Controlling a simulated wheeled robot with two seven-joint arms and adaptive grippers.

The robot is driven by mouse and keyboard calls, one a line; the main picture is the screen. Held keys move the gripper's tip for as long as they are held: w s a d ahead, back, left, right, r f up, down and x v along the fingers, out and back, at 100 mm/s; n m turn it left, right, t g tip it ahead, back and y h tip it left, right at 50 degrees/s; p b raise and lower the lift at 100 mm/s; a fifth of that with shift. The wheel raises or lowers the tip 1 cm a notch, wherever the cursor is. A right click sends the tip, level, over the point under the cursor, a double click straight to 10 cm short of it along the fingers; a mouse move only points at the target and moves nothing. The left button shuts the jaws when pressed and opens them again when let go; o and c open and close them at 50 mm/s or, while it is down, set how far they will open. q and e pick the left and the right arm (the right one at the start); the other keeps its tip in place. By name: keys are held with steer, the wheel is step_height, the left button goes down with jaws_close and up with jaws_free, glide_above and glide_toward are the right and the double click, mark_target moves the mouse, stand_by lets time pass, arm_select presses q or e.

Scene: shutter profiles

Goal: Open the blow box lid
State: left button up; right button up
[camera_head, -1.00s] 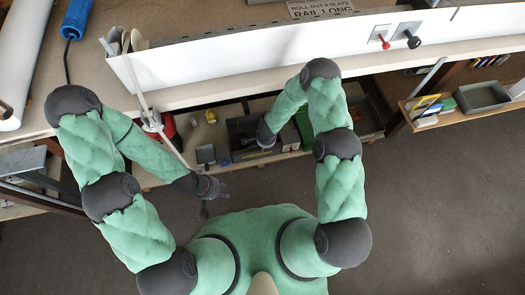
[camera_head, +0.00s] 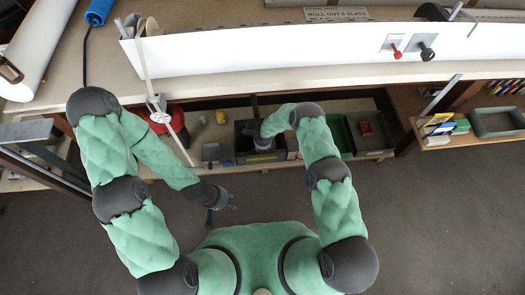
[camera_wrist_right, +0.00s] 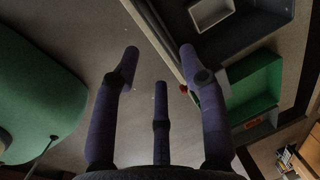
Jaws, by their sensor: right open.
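A dark box (camera_head: 243,152) with a yellow label on its front stands on the low shelf under the bench, in the head view. I cannot tell for sure that it is the blow box, and no lid shows clearly. My right gripper (camera_head: 262,142) is over this box and partly hides it; I cannot tell whether they touch. In the right wrist view its three fingers (camera_wrist_right: 160,62) are spread with nothing between them. My left gripper (camera_head: 222,202) hangs over the floor in front of the shelf, fingers apart and empty, away from the box.
A green bin (camera_head: 341,133) and a grey bin (camera_head: 384,142) with a red item stand to the right of the box. A red round thing (camera_head: 174,120) is at the left. The bench (camera_head: 210,93) overhangs the shelf. The floor (camera_head: 440,220) is clear.

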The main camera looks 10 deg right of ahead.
steer(key=b, duration=0.2)
glide_above(262, 154)
step_height(262, 154, down, 5)
steer(key=shift+d+f, duration=0.1)
steer(key=shift+c, duration=0.2)
jaws_close()
